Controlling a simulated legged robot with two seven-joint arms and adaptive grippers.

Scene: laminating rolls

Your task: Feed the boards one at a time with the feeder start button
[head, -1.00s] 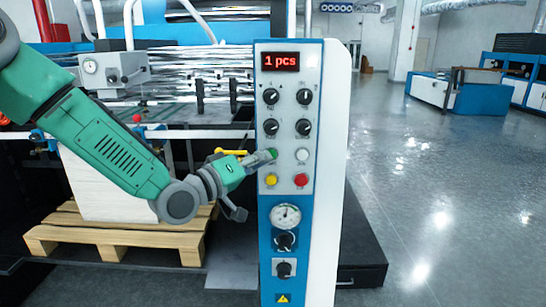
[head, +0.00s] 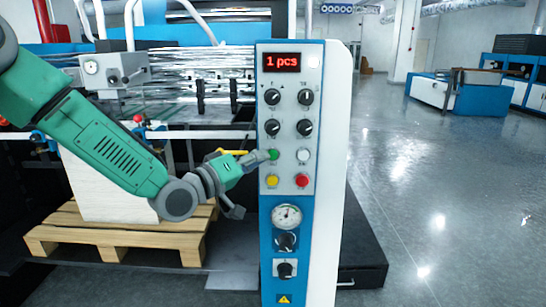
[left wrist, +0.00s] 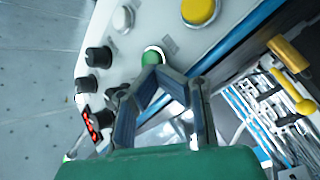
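The control panel (head: 290,140) stands upright in the middle of the head view, and its red display (head: 282,62) reads "1 pcs". The green button (head: 273,154) is on the panel's left side, above a yellow one. It also shows in the left wrist view (left wrist: 153,56). My left gripper (head: 263,156) is shut and empty, with its tips at the green button. In the left wrist view its fingertips (left wrist: 158,72) meet just at the button's edge; I cannot tell whether they touch it. A pale stack (head: 105,188) stands on a wooden pallet (head: 118,236). My right gripper does not show.
A white button (head: 303,156), a red button (head: 302,181) and a yellow button (head: 272,181) sit close to the green one. Black knobs (head: 272,97) are above. The machine (head: 190,80) fills the back left. Open floor (head: 440,200) lies to the right.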

